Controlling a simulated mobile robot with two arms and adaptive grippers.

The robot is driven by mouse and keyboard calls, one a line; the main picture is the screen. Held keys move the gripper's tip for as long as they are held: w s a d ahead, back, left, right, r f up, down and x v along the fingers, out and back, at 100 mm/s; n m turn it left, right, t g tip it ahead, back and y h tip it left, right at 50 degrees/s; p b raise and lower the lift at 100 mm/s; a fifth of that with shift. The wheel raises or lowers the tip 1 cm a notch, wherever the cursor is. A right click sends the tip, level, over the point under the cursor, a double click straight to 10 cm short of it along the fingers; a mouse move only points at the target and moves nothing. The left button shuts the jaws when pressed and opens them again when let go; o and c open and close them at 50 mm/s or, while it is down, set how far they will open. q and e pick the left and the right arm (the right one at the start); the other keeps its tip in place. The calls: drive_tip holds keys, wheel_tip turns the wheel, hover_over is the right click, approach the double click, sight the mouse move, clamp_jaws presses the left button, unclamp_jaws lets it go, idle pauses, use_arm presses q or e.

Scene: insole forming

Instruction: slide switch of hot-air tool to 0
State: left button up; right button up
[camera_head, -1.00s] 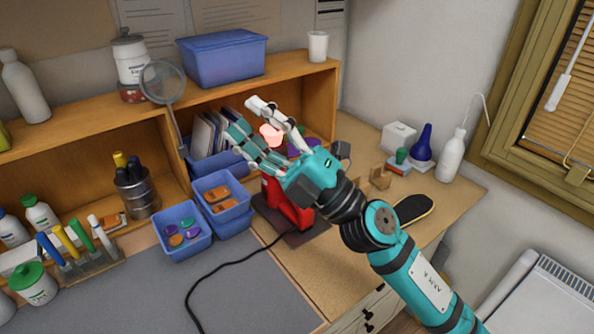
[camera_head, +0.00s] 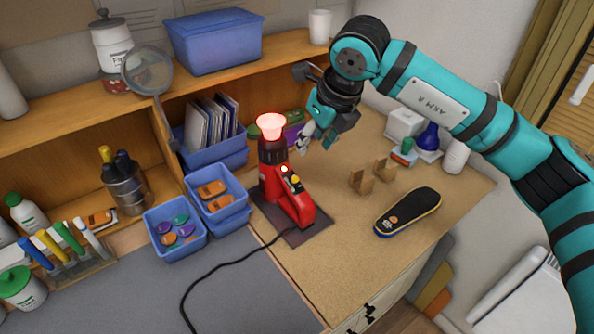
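The red hot-air tool (camera_head: 290,203) stands on a dark base plate (camera_head: 313,233), its black barrel and glowing red nozzle (camera_head: 271,125) pointing up. A small bright light (camera_head: 284,169) and a yellow part (camera_head: 295,181), perhaps the switch, show on its body; the switch setting is too small to read. My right gripper (camera_head: 318,138) points downward, to the right of the nozzle and apart from the tool. Its fingers look spread, with nothing between them. My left gripper is not in view.
An insole (camera_head: 408,211) and small wooden stands (camera_head: 361,181) are on the bench to the right. Blue bins (camera_head: 176,229) stand left of the tool. A black cable (camera_head: 232,259) runs across the grey mat (camera_head: 240,300). A magnifier (camera_head: 147,70) stands by the shelf.

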sight(296, 177)
drive_tip(key=p+x, duration=0.4)
drive_tip(key=x, duration=1)
drive_tip(key=shift+w+a+f, duration=0.15)
drive_tip(key=shift+w+f, duration=0.05)
drive_tip(key=shift+f, duration=0.05)
clamp_jaws()
